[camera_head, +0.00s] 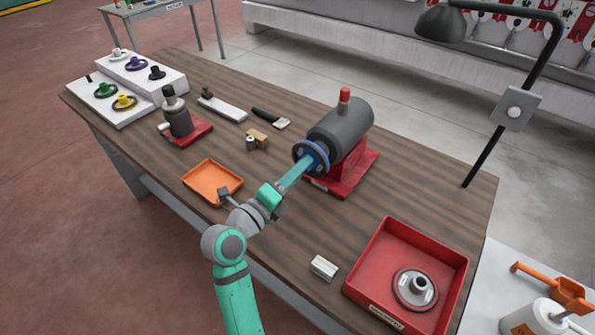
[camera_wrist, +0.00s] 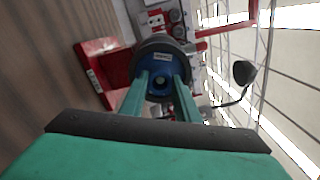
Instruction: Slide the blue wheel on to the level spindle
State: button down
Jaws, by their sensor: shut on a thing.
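The blue wheel (camera_head: 320,151) stands upright at the front end of the grey grinder motor (camera_head: 345,122), which sits on a red base (camera_head: 352,178). My gripper (camera_head: 302,166) is shut on the wheel's hub, coming from the lower left. In the wrist view both fingers (camera_wrist: 161,84) grip the blue wheel (camera_wrist: 150,66) either side of a round central hub with a light spot in it. A dark grey rim shows behind the wheel. The level spindle is hidden by the wheel and fingers, so I cannot tell how far the wheel sits on it.
An orange tray (camera_head: 196,190) lies left of my gripper. A red tray (camera_head: 440,246) with a grey wheel (camera_head: 404,293) is at the right front. A small pale block (camera_head: 324,267) lies nearer. White racks with coloured wheels (camera_head: 130,116) stand far left. A black lamp (camera_head: 487,150) rises at the right.

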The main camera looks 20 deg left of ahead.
jog(key=shift+x, duration=1.6)
jog(key=c, duration=1.3)
grip_release()
jog(key=shift+o, duration=0.2)
jog(key=v, duration=1.1)
